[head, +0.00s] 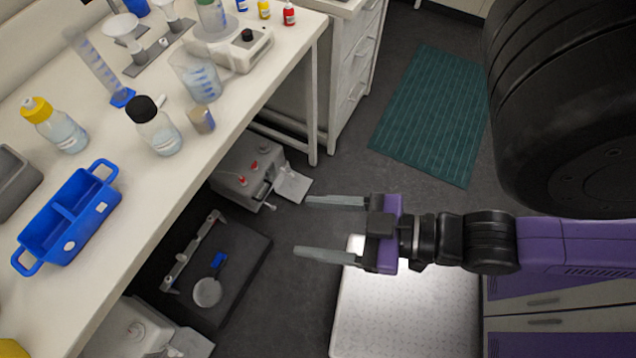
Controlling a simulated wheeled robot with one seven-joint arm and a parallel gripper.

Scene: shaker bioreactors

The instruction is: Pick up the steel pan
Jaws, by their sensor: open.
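No thing in the head view can be named as the steel pan with certainty. A small round pale grey disc (207,292) lies on a dark platform (245,262) on the floor under the bench, at lower left; it may be the pan. A grey box-like thing (14,182) is cut off at the left edge on the bench. My gripper (302,227) is open and empty, its two long grey fingers pointing left over the floor, just right of the bench. It touches nothing that I can see.
The white bench (190,172) carries a blue divided tray (70,215), a yellow-capped bottle (55,127), a black-capped bottle (154,127) and a beaker (195,76). A grey device (241,172) stands under it. A green mat (432,115) lies on open floor.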

